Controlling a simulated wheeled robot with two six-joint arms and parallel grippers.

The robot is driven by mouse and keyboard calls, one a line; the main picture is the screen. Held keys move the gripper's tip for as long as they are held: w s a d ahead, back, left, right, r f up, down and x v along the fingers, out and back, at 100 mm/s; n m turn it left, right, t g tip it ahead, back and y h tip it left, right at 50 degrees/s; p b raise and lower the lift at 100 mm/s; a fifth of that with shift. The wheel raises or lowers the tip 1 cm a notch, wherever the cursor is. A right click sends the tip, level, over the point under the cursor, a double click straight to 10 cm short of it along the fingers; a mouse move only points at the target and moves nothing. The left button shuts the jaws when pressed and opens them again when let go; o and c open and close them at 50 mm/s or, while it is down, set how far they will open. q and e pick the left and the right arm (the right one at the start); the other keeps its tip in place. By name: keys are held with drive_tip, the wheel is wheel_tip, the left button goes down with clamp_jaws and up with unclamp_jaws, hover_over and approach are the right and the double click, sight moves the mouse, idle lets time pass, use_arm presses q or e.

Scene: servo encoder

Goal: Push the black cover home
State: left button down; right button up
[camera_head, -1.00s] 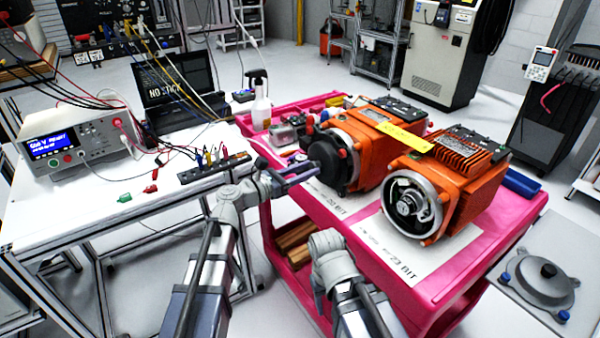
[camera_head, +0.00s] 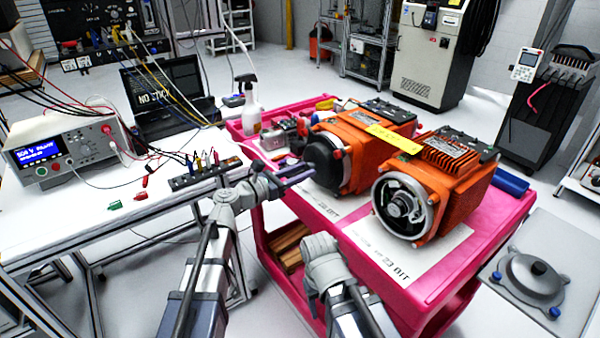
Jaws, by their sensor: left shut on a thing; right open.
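The black cover (camera_head: 322,161) is a dark round cap at the front of the left orange servo motor (camera_head: 366,150). It sits against the motor's front ring; I cannot tell whether it is fully seated. My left gripper (camera_head: 302,172) reaches in from the left, its fingers shut at the cover's near left edge. The exact contact is too small to make out. My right gripper (camera_head: 320,246) is low in front of the pink cart, apart from the motors, and its fingers are mostly hidden.
A second orange motor (camera_head: 432,190) stands to the right, its silver encoder end (camera_head: 400,203) uncovered. Both motors stand on a pink cart (camera_head: 470,250). A spray bottle (camera_head: 250,106) is behind. A white bench (camera_head: 60,215) is at left. A grey round cover (camera_head: 537,277) lies at right.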

use_arm(q)
drive_tip(key=shift+w+d, duration=0.1)
drive_tip(key=shift+d, duration=0.05)
idle(0.5)
drive_tip(key=shift+c, duration=2.1)
unclamp_jaws()
drive_tip(key=shift+c, duration=0.5)
drive_tip(key=shift+v, duration=1.25)
